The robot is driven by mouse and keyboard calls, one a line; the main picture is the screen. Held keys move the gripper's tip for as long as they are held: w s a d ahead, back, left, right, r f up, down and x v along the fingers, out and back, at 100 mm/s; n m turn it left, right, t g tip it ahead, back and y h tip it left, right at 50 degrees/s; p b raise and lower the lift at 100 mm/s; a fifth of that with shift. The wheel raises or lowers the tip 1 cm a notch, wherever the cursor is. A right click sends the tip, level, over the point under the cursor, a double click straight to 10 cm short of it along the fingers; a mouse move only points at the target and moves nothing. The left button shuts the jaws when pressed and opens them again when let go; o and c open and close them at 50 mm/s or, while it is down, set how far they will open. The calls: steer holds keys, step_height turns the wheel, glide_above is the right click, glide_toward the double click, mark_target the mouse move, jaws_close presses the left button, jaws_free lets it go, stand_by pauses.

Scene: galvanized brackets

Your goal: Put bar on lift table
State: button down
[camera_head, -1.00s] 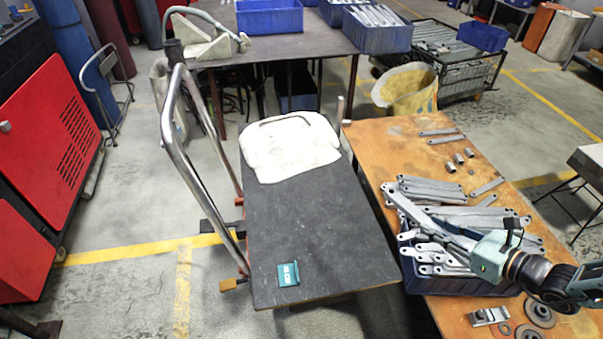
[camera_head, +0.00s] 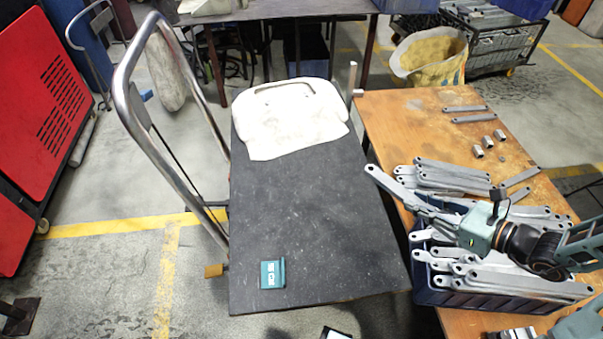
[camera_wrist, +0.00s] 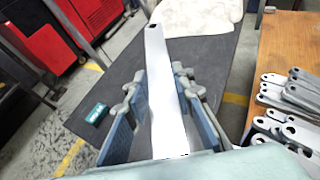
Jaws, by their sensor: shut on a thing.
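A flat grey metal bar (camera_head: 396,188) with a hole at its end is held in my gripper (camera_head: 440,216). In the wrist view the bar (camera_wrist: 165,85) points away lengthwise between both fingers of my gripper (camera_wrist: 160,78), which is shut on it. In the head view its free end reaches over the right edge of the lift table (camera_head: 310,215), a dark flat top with a chrome push handle. The gripper itself is right of the table edge, above the blue crate. The lift table also shows in the wrist view (camera_wrist: 108,78).
A white cloth-like object (camera_head: 290,125) covers the table's far end, and a teal box (camera_head: 272,274) lies near its front left. The middle is clear. A blue crate (camera_head: 470,300) of similar bars stands on the wooden bench (camera_head: 420,125) at right.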

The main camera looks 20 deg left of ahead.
steer(key=s+a+f+n+g+y+b, duration=0.1)
steer(key=s+a+f+b, duration=0.15)
steer(key=f+b, duration=0.5)
steer(key=s+a+f+n+g+b, duration=0.1)
steer(key=s+a+f+b, duration=0.1)
steer(key=a+f+b, duration=0.4)
steer(key=b, duration=0.7)
glide_above(333, 233)
steer(key=shift+n+g, duration=0.3)
steer(key=f, duration=1)
steer(key=shift+s+d, duration=0.15)
steer(key=shift+d, duration=0.2)
steer(key=shift+a+f, duration=0.35)
steer(key=shift+f, duration=0.2)
steer(key=shift+w+f+b, duration=0.2)
steer(key=shift+f+b, duration=0.75)
steer(key=shift+f, duration=0.55)
steer(key=shift+f, duration=0.2)
steer(key=c, duration=1.7)
jaws_free()
steer(key=shift+o, duration=0.2)
